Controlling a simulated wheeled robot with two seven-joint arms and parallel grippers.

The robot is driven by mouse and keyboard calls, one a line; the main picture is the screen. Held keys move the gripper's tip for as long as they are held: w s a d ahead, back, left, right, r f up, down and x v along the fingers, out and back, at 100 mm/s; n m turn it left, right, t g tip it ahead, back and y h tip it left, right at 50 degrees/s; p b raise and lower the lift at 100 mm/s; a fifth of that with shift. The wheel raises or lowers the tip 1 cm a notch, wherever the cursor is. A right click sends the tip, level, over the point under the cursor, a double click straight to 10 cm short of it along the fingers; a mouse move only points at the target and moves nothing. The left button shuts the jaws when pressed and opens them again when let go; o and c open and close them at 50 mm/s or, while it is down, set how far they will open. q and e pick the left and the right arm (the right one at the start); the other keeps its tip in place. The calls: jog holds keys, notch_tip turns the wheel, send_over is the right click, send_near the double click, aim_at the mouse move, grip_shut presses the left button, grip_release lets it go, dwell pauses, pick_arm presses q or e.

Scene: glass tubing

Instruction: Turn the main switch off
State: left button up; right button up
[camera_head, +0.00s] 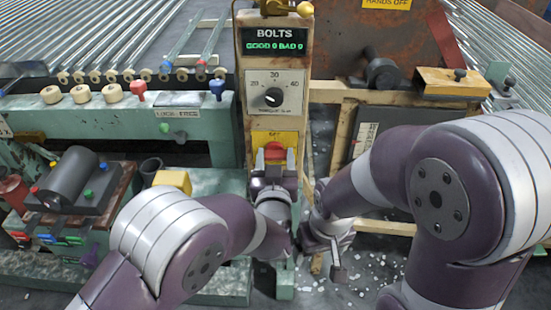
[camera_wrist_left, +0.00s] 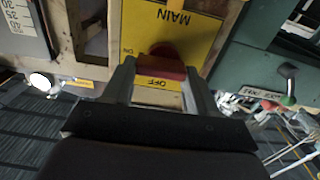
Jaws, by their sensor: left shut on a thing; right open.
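The main switch has a red handle (camera_head: 275,152) on a yellow plate (camera_head: 290,138) low on the wooden post. In the left wrist view the red handle (camera_wrist_left: 162,69) lies between the two fingers of my left gripper (camera_wrist_left: 160,80), which is shut on it. In the head view my left gripper (camera_head: 273,163) reaches up to the handle from below. My right gripper (camera_head: 330,262) is open and empty, low and to the right of the post.
Above the switch are a dial (camera_head: 272,95) and a BOLTS counter (camera_head: 274,43). A green bench (camera_head: 120,120) with coloured knobs stands left. A dark panel (camera_head: 375,130) and a wooden rail stand right. White bits (camera_head: 370,270) litter the floor.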

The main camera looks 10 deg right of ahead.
pick_arm(q)
jog(key=n+b, duration=0.1)
jog(key=n, duration=0.1)
jog(key=n+b, duration=0.3)
jog(key=n, duration=0.1)
jog(key=shift+a+f, duration=0.2)
jog(key=shift+f, duration=0.05)
jog(key=n+b, duration=0.4)
jog(key=b, duration=0.1)
jog(key=n+b, duration=0.4)
jog(key=shift+w+a+f+n+b, duration=0.1)
jog(key=shift+a+f+n+b, duration=0.1)
jog(key=shift+n+b, duration=0.2)
jog(key=shift+r+n+b, duration=0.2)
jog(key=shift+n+b, duration=1.2)
jog(key=o, duration=1.1)
jog(key=shift+c, duration=0.2)
jog(key=shift+a, duration=0.1)
